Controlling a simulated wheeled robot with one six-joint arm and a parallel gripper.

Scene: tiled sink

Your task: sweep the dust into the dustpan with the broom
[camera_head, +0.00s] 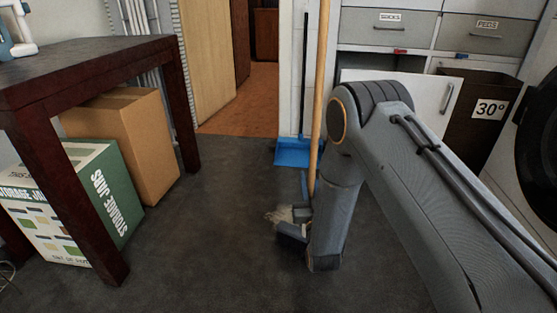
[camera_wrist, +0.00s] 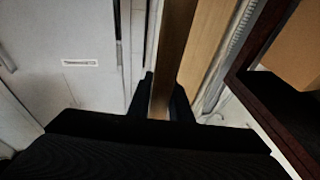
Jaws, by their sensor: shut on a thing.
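The broom's wooden handle (camera_head: 320,75) stands nearly upright in the head view, and its lower part passes behind my arm. My gripper (camera_head: 292,222) is low over the floor, partly hidden by my arm. In the wrist view the dark fingers of my gripper (camera_wrist: 161,98) are shut on the wooden handle (camera_wrist: 174,50). The blue dustpan (camera_head: 293,153) is on the floor beyond my gripper, by the white wall end, with a long dark handle (camera_head: 304,70). A pale, frayed patch shows beside my gripper; I cannot tell if it is bristles. I cannot make out dust.
A dark wooden table (camera_head: 85,60) stands at left, with a cardboard box (camera_head: 130,140) and a green-and-white storage box (camera_head: 75,205) beneath it. Grey drawers (camera_head: 390,22), a dark 30° bin (camera_head: 478,110) and a round-doored machine are at right. The dark floor (camera_head: 205,230) is clear in the middle.

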